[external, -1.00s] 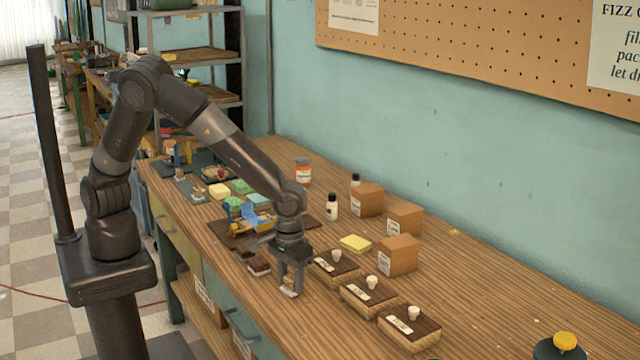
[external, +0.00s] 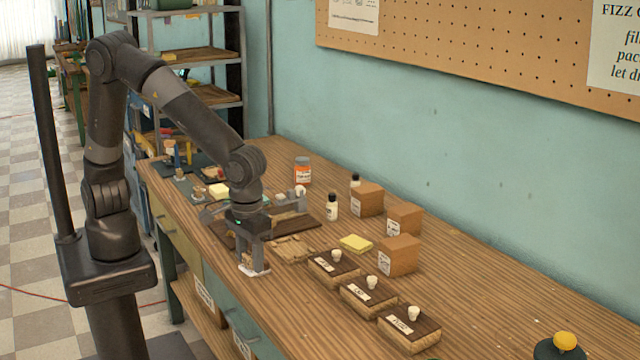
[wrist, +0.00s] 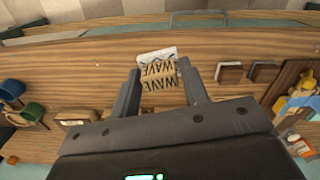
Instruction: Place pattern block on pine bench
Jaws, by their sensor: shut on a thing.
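The pattern block (wrist: 158,80) is tan with dark "WAVE" lettering and a pale patterned face. In the wrist view it sits between the two fingers of my gripper (wrist: 161,88), which is shut on it. In the external view my gripper (external: 254,266) points down near the front edge of the pine bench (external: 300,305). The pale lower part of the block (external: 254,272) shows at the fingertips, low over the bench top. I cannot tell whether it touches the wood. The bare bench top also shows in the wrist view (wrist: 105,65).
Three lidded boxes (external: 333,265) stand to the right of my gripper. Tan pieces (external: 292,248) lie just behind it, beside a dark tray (external: 306,223). Two brown blocks (wrist: 230,72) lie right of the block in the wrist view. Cardboard boxes (external: 398,255) stand farther back.

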